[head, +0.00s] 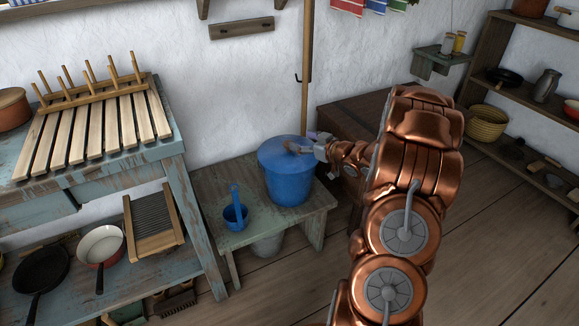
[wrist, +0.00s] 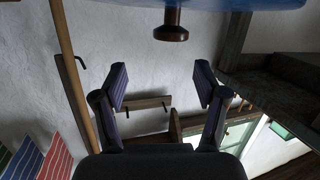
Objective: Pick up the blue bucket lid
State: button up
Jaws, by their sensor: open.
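The blue bucket lid (head: 275,156) sits on top of the blue bucket (head: 289,186), which stands on a low worn bench. The lid also shows at the top edge of the wrist view (wrist: 230,6), with its dark brown knob (wrist: 171,27) pointing down in that picture. My gripper (head: 306,147) is at the lid's right side, close to the knob in the head view. In the wrist view my gripper (wrist: 161,76) has its two fingers wide apart with nothing between them. The knob lines up with the gap between the fingers but lies apart from them.
A small blue pot with an upright handle (head: 235,214) stands on the bench (head: 223,176) left of the bucket. A wooden pole (head: 306,70) stands behind the bucket. A dark wooden chest (head: 352,118) is to the right. A slatted rack table (head: 95,135) is at left.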

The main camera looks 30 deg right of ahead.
aim_at(301, 157)
jog(key=f, duration=0.1)
jog(key=s+f+y+b, duration=0.1)
jog(key=f+t, duration=0.1)
jog(key=shift+s+f+y+b, duration=0.25)
jog(key=shift+s+y+b, duration=0.05)
jog(key=shift+b, duration=0.05)
jog(key=shift+s+a+f, duration=0.1)
jog(key=shift+s+f, duration=0.15)
jog(key=shift+s, duration=0.05)
jog(key=shift+w+a+y+b, duration=0.2)
jog(key=shift+w+b, duration=0.05)
jog(key=shift+w, duration=0.3)
jog(key=shift+w+a+y+b, duration=0.15)
jog(key=shift+w+y+b, duration=0.1)
jog(key=shift+w, duration=0.3)
jog(key=b+x, duration=0.1)
jog(key=x, duration=0.3)
jog(key=shift+w+d+f+b, duration=0.1)
jog(key=shift+d+f+b, duration=0.1)
jog(key=shift+b, duration=0.2)
jog(key=shift+w+a+r, duration=0.15)
jog(key=shift+w, duration=0.45)
grip_shut()
